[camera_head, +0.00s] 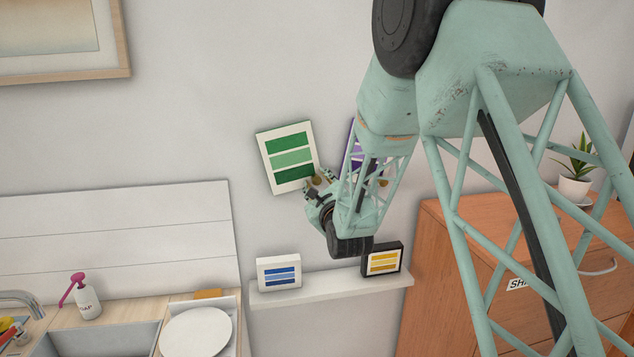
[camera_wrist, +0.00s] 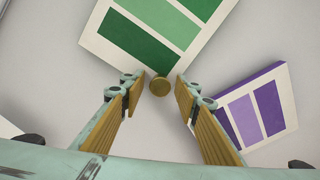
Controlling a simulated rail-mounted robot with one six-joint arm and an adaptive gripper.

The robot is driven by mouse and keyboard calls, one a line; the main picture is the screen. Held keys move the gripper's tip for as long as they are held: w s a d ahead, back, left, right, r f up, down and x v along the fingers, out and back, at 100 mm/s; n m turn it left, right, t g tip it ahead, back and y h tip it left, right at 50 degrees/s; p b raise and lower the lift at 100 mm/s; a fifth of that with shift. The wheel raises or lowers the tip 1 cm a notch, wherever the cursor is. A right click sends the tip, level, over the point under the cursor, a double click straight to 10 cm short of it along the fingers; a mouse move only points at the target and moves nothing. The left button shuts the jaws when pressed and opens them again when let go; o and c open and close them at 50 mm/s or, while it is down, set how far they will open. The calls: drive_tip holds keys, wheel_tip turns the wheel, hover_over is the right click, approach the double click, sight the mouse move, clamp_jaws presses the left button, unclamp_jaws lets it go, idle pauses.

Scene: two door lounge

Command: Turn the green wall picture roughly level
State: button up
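The green wall picture (camera_head: 288,157), a white panel with three green bands, hangs tilted on the wall, its top leaning left in the head view. In the wrist view the green picture (camera_wrist: 140,44) fills the top, its lower corner close to my fingertips. My gripper (camera_head: 314,190) is at the picture's lower right corner. In the wrist view my gripper (camera_wrist: 159,82) is open, its fingers apart on either side of a round brass knob (camera_wrist: 159,86) by that corner. I see no clear contact with the knob or picture.
A tilted purple picture (camera_head: 347,152) hangs to the right, partly behind my arm. Below, a white shelf (camera_head: 325,287) holds a blue-striped frame (camera_head: 279,273) and a yellow-striped frame (camera_head: 382,261). A wooden cabinet (camera_head: 440,270) stands right, a sink counter (camera_head: 60,316) left.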

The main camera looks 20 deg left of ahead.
drive_tip(key=shift+c, duration=0.3)
clamp_jaws()
drive_tip(key=shift+a, duration=0.1)
drive_tip(key=s+a+f+m+b, duration=0.1)
drive_tip(key=b, duration=0.2)
drive_tip(key=shift+a, duration=0.1)
drive_tip(key=shift+s+a+f+m+b, duration=0.2)
drive_tip(key=shift+a+m+b, duration=0.2)
drive_tip(key=shift+b, duration=0.45)
drive_tip(key=shift+s+a+f+m+b, duration=0.1)
drive_tip(key=shift+s+a+m+b, duration=0.2)
drive_tip(key=shift+b, duration=0.5)
drive_tip(key=shift+w+a, duration=0.1)
drive_tip(key=shift+o, duration=0.3)
unclamp_jaws()
